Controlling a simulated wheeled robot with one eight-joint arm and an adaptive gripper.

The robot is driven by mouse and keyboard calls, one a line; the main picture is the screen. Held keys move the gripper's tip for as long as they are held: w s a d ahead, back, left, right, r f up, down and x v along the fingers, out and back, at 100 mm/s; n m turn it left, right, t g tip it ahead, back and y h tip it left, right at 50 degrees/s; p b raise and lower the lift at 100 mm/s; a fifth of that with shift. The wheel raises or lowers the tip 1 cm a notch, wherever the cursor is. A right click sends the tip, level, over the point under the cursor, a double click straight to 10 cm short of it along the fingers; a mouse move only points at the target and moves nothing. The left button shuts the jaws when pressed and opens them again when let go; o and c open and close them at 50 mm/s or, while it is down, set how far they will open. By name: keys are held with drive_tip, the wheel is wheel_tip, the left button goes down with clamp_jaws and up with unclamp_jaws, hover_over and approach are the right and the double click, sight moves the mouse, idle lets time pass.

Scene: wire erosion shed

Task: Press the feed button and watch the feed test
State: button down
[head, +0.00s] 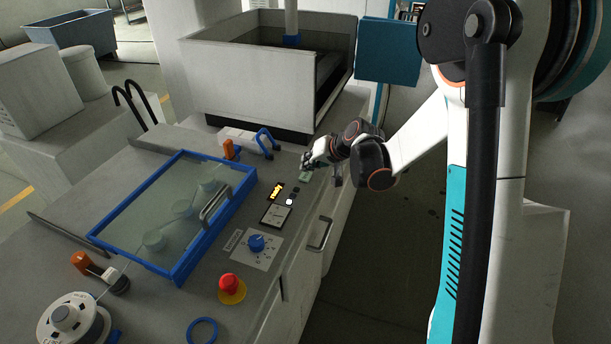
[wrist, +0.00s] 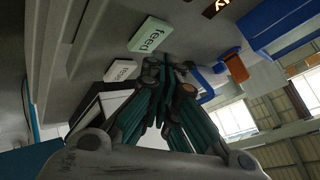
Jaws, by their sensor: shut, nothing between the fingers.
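A pale green plate marked "feed" (wrist: 151,34) lies on the grey panel in the wrist view. In the head view a small pale green plate (head: 305,177) shows just below my gripper (head: 307,160). My gripper is shut and empty; its fingertips (wrist: 166,64) appear close to the near edge of the feed plate in the wrist view. I cannot tell whether they touch it, and no separate feed button can be made out. A second pale plate (wrist: 120,70), its word partly hidden, sits beside it. A lit orange display (head: 276,192) and a dial gauge (head: 275,215) are on the panel.
A blue-framed glass cover (head: 215,232) with a handle lies left of the controls. A blue knob (head: 256,243) and red stop button (head: 232,284) are nearer. Floor to the right is clear.

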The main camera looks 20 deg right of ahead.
sight(308, 174)
drive_tip(key=shift+f, duration=0.1)
idle(0.3)
drive_tip(key=shift+f+b, duration=0.3)
drive_tip(key=shift+b, duration=0.1)
drive_tip(key=shift+f+b, duration=0.4)
idle(0.6)
drive_tip(key=shift+r, duration=0.1)
drive_tip(key=shift+r+p, duration=0.5)
drive_tip(key=shift+r, duration=0.25)
drive_tip(key=shift+r, duration=0.1)
drive_tip(key=shift+r+p, duration=1.6)
drive_tip(key=shift+r, duration=0.8)
